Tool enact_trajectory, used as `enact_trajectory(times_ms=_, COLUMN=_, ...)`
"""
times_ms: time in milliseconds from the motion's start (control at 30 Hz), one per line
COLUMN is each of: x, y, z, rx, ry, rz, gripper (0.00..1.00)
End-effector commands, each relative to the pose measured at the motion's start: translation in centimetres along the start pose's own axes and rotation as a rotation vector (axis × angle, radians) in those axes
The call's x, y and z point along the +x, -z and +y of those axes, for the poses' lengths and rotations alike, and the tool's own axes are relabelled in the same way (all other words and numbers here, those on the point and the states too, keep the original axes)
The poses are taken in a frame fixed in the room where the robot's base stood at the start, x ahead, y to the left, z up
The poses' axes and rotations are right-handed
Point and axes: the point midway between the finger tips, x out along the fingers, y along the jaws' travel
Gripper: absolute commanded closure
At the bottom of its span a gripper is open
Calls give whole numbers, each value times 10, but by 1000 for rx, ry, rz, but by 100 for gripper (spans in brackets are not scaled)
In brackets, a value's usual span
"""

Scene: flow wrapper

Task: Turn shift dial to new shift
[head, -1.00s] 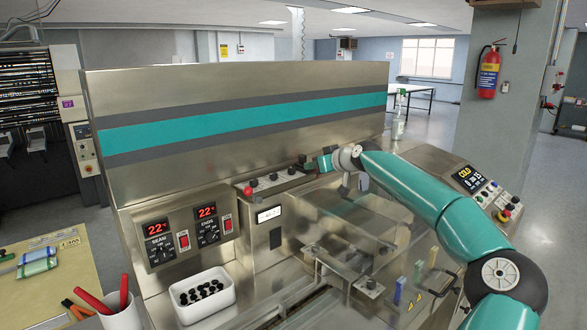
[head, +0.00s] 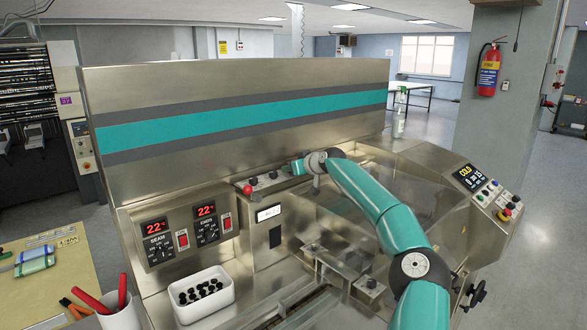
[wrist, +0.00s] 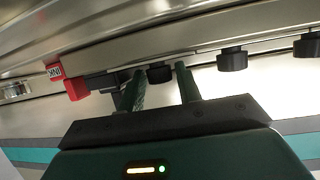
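My gripper (head: 297,168) is at the small ledge on the steel machine, at the right end of its row of knobs. In the wrist view my gripper (wrist: 160,71) has its two dark green fingers apart. A black knob (wrist: 160,75) shows between the fingertips, with gaps at both sides; I cannot tell how deep it sits between them. More black knobs (wrist: 232,60) line the same ledge, and a red knob (wrist: 74,88) is at its left. In the head view the red knob (head: 247,190) is at the ledge's left end. No marking identifies the shift dial.
A heater panel with red displays (head: 156,228) and dials stands left of the ledge. A white bin (head: 201,300) of black parts sits in front. A control console (head: 482,190) is at the right. The machine's tall back panel rises behind the ledge.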

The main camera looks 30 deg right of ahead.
Motion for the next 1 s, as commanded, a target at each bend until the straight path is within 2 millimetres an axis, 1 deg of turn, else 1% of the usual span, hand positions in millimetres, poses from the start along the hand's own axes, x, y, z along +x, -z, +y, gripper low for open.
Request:
enact_trajectory(times_ms=100, x=-1, y=0, z=1, rx=0, ry=-1, rz=1, gripper=66)
enact_trajectory(times_ms=267, x=-1, y=0, z=1, rx=0, ry=-1, rz=1, gripper=97)
enact_trajectory(times_ms=533, x=1, y=1, z=-3, rx=5, ry=-25, rz=-4, gripper=98)
enact_trajectory(times_ms=1000, x=6, y=-3, z=-11, rx=77, ry=-196, rz=-13, gripper=98)
